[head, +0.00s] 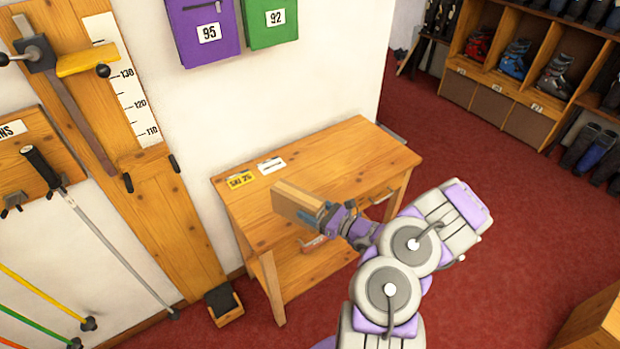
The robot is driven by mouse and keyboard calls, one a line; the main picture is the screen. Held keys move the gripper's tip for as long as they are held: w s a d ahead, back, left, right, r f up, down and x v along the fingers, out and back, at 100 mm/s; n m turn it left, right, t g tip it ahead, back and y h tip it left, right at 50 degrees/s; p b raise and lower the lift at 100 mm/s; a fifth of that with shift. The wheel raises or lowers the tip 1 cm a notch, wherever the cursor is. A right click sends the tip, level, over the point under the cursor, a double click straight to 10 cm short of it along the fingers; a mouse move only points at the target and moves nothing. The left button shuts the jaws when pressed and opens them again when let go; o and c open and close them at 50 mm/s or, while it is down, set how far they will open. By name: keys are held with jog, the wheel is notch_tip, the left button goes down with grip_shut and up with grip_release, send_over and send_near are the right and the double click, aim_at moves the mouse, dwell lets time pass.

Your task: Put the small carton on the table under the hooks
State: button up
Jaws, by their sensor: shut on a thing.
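The small carton (297,202) is a plain brown cardboard box. My gripper (322,214) is shut on its right end. In the picture the carton overlaps the front left part of the wooden table (350,150); I cannot tell whether it touches the top or is held above it. My gripper hides part of the table's front edge. The hooks are not clearly visible; a purple pouch marked 95 (203,30) and a green pouch marked 92 (270,20) hang on the wall above the table.
A yellow label (241,180) and a white label (271,165) lie at the table's back left. The rest of the top is clear. A wooden measuring post (150,190) and hanging poles (110,245) stand left. Boot shelves (520,75) are at the back right.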

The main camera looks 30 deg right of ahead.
jog(key=w+f+b, duration=0.1)
jog(key=w, duration=0.4)
jog(key=w+d+f, duration=0.1)
jog(key=w+f, duration=0.1)
jog(key=w, duration=0.2)
jog(key=w+d+f+b, duration=0.1)
jog(key=w+f, duration=0.1)
jog(key=w, duration=0.3)
jog(key=shift+w+d+b, duration=0.2)
jog(key=shift+w+b, duration=0.1)
jog(key=shift+b, duration=0.05)
jog(key=shift+d, duration=0.1)
jog(key=o, duration=1.2)
jog(key=shift+s, duration=0.15)
